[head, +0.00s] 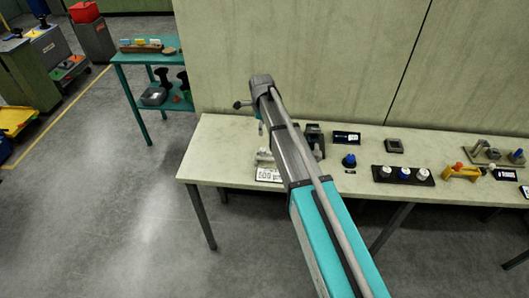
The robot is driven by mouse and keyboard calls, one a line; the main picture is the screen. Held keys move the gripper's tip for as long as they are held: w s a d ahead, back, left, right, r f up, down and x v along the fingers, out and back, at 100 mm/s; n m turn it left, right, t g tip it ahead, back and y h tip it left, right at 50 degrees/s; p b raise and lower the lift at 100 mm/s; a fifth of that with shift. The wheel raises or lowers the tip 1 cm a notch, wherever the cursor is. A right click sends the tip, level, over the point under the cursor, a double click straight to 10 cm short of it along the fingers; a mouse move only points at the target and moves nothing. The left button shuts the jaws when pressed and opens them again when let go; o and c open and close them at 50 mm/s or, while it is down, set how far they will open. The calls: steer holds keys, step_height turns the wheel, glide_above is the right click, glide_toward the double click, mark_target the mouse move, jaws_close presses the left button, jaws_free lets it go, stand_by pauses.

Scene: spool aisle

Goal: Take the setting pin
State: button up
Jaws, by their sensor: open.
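My arm reaches from the bottom right over the left part of the pale workbench (222,150). My gripper (259,124) is at its far end, small and partly hidden by the arm, above the bench's left part. It is open, and I see nothing held in it. I cannot make out for certain which part is the setting pin. A blue-topped knob (349,160) stands on the bench right of my arm.
A white label plate (268,175) lies near the bench's front left. A dark device (314,137) stands close beside my arm. A yellow fixture (460,173) is farther right. A teal side table (150,57) stands beyond the left end.

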mark_target(263, 149)
step_height(263, 149, down, 9)
steer(key=b, duration=0.8)
steer(key=shift+r+b, duration=0.2)
steer(key=shift+b, duration=0.15)
stand_by(0.4)
steer(key=shift+w+d+f+b, duration=0.1)
steer(key=shift+f+b, duration=1.2)
steer(key=shift+w+d+f+b, duration=0.1)
steer(key=shift+f+b, duration=1.2)
steer(key=c, duration=1.1)
